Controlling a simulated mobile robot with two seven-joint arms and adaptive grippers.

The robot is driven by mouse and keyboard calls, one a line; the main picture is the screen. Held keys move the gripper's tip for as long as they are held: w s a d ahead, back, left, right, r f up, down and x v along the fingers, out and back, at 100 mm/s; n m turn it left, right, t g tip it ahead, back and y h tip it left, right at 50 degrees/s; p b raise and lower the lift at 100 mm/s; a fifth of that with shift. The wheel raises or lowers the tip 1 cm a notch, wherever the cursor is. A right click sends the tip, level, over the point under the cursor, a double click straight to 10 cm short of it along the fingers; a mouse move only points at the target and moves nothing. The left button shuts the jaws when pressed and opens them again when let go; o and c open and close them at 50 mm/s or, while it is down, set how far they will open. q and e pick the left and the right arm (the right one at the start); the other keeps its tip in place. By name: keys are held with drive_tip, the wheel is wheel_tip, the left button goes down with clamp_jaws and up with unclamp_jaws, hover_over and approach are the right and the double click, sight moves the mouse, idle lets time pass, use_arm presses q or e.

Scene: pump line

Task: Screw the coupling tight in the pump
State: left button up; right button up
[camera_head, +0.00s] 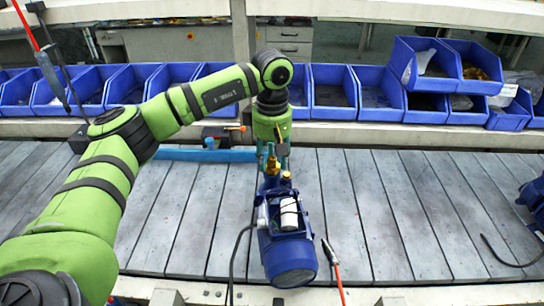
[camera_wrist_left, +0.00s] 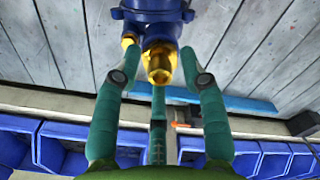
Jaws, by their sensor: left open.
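The blue pump (camera_head: 289,258) sits on the slatted table in front of me, with its motor end nearest. Its other end shows at the top of the left wrist view (camera_wrist_left: 155,22). A brass coupling (camera_wrist_left: 160,64) sticks out of the pump there, with a smaller brass fitting (camera_wrist_left: 128,41) beside it. My left gripper (camera_head: 273,158) is at the pump's far end. In the left wrist view my left gripper (camera_wrist_left: 160,60) is open, its green fingers spread on either side of the coupling. I see a gap between the fingers and the coupling. My right gripper is not in view.
Blue bins (camera_head: 332,92) line the back edge, some stacked at the right. A blue bar (camera_head: 190,155) lies behind the gripper. Cables run beside the pump. Another blue machine (camera_head: 535,200) stands at the right edge. The slats (camera_head: 400,215) between are mostly clear.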

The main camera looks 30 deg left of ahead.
use_arm(q)
drive_tip(key=shift+n, duration=1.4)
drive_tip(key=shift+n, duration=1.7)
drive_tip(key=n, duration=0.3)
drive_tip(key=shift+p, duration=0.3)
drive_tip(key=shift+n, duration=0.3)
drive_tip(key=n, duration=0.3)
drive_tip(key=shift+r, duration=0.1)
